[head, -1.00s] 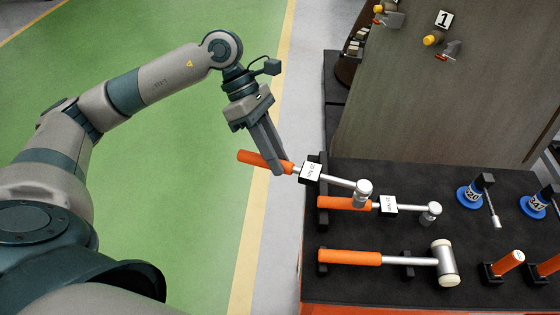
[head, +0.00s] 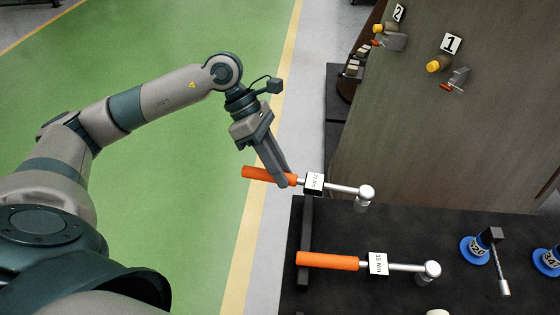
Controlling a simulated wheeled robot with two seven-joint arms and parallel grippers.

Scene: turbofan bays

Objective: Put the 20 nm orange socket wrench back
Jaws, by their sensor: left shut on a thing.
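My left gripper (head: 284,184) is shut on the orange handle of a socket wrench (head: 268,175). The wrench has a white tag that seems to read 20 Nm and a silver head pointing right. It lies nearly level in the picture, over the back left corner of the black bench top (head: 410,220); its height above the bench is hard to tell. A second orange socket wrench (head: 328,261), with its own white tag, lies in front of it by a dark rack bar (head: 305,240). My right gripper is not in view.
Two blue round pieces, one numbered 20 (head: 474,250) and one at the right edge (head: 548,262), stand on the bench. A brown panel (head: 450,140) with number signs and yellow-knobbed tools rises behind. The green floor at left is clear.

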